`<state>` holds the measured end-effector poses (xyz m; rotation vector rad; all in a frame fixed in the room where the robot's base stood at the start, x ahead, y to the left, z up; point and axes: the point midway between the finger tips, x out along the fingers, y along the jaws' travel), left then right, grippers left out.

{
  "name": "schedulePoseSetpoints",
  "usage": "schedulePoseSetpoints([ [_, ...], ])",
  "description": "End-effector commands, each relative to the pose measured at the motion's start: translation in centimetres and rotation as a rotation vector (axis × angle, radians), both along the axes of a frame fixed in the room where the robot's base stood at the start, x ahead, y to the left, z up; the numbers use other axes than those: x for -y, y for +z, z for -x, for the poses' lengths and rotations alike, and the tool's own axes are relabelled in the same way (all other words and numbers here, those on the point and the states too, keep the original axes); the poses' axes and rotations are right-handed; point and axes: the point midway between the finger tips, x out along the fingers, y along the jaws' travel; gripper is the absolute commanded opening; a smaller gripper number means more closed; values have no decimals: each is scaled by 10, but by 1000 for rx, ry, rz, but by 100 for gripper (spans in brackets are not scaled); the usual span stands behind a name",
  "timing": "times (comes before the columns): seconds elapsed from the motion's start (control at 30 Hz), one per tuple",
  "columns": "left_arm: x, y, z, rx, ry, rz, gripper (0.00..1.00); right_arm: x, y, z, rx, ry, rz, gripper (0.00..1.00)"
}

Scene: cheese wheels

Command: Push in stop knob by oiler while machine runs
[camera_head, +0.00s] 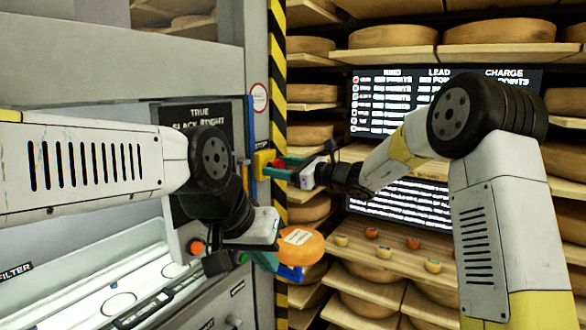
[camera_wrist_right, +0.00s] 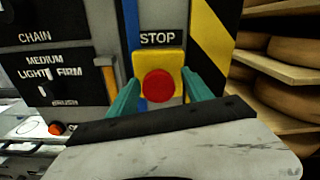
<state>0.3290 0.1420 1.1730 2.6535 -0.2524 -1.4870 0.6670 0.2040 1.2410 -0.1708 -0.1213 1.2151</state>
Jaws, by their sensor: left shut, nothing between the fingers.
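The stop knob is a round red button (camera_wrist_right: 158,86) on a yellow box under the word STOP. In the head view, the red knob (camera_head: 279,163) sticks out to the right of its yellow box (camera_head: 263,163). My right gripper (camera_head: 288,168) is at the knob, its teal fingers apart, one on either side of it in the right wrist view (camera_wrist_right: 160,79). I cannot tell whether it touches the knob. My left gripper (camera_head: 264,257) is lower, shut, beside an orange disc (camera_head: 300,243) with a white label. I cannot identify the oiler.
A striped post (camera_head: 278,90) stands behind the stop box. Shelves with cheese wheels (camera_head: 392,36) and dark screens fill the right. Below left is a machine bed (camera_head: 100,285), with an orange button (camera_head: 196,246) near my left arm. Small coloured pieces lie on a wooden board (camera_head: 400,254).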

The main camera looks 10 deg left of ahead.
Motion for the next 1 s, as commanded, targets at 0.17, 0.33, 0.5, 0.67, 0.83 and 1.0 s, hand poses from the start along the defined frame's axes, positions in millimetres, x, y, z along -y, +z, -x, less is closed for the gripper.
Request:
schedulePoseSetpoints([
  [0.17,0,0,0,0,0,0,0,-1,0,1,-1,4,0,61],
  [0.33,0,0,0,0,0,0,0,2,-1,2,-1,3,1,61],
  [0.5,0,0,0,0,0,0,0,23,0,8,-1,0,0,61],
  [0.67,0,0,0,0,0,0,0,49,0,18,-1,1,1,61],
  [0.83,0,0,0,0,0,0,0,67,-1,25,-1,3,0,61],
  [1.0,0,0,0,0,0,0,0,72,-1,28,-1,4,0,61],
])
